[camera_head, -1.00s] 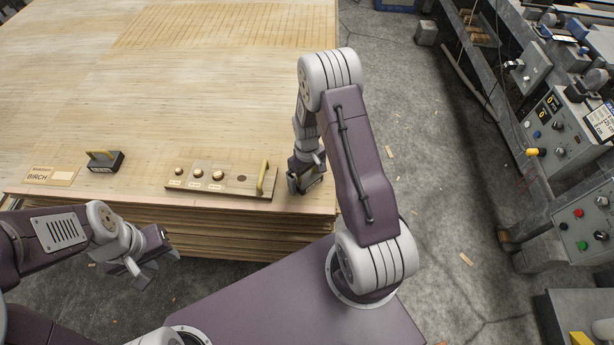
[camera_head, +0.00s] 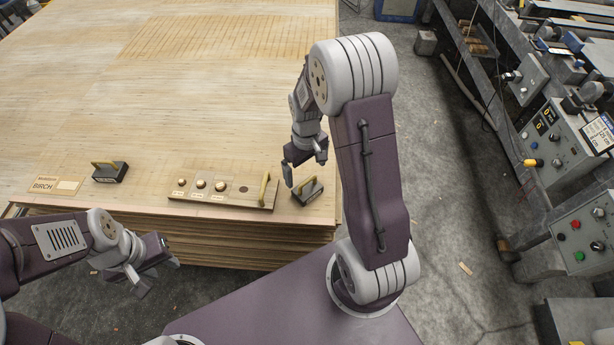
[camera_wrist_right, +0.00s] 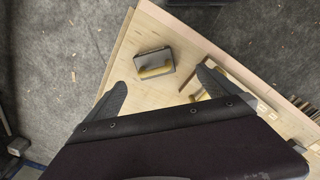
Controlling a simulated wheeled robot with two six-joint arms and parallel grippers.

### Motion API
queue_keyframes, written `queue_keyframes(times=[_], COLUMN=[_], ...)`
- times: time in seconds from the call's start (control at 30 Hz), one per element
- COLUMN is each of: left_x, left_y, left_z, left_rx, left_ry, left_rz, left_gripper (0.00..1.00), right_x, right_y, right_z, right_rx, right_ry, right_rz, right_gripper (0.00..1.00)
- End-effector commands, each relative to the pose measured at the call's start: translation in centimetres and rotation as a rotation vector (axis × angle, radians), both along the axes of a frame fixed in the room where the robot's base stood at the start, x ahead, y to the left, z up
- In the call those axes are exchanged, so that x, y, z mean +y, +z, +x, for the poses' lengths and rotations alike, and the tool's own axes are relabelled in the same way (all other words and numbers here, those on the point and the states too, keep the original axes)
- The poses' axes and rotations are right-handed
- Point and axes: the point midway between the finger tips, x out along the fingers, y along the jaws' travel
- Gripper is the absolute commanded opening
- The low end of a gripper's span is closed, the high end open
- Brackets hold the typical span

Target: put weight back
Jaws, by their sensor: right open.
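My left gripper (camera_head: 158,275) is open and empty in front of the stack.
Machinery with a control panel (camera_head: 575,235) stands at the right. Bare concrete floor (camera_head: 440,190) lies between.

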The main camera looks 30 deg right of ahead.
Motion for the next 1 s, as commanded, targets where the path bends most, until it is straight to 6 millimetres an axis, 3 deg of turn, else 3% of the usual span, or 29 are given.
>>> queue_keyframes(times=[0.1,0.2,0.33,0.63,0.9,1.0], left_x=[0.0,0.0,0.0,0.0,0.0,0.0], left_y=[0.0,0.0,0.0,0.4,7.7,7.3], left_z=[0.0,0.0,0.0,0.0,0.0,0.0], left_rx=[0.000,0.000,0.000,0.000,-0.001,-0.001], left_ry=[0.000,0.000,0.000,0.000,0.000,0.000], left_rz=[0.000,0.000,0.000,0.000,0.000,0.000], left_gripper=[0.37,0.37,0.37,0.37,0.37,0.37], right_x=[3.3,5.1,6.1,6.1,6.1,6.1], right_y=[3.2,4.5,5.0,5.4,12.7,12.3], right_z=[-4.5,-8.2,-11.0,-11.3,-11.2,-11.2], right_rx=[-0.042,-0.070,-0.086,-0.086,-0.086,-0.086], right_ry=[-0.084,-0.158,-0.213,-0.221,-0.220,-0.220], right_rz=[0.008,0.018,0.029,0.030,0.029,0.029], right_gripper=[1.00,1.00,1.00,1.00,1.00,1.00])
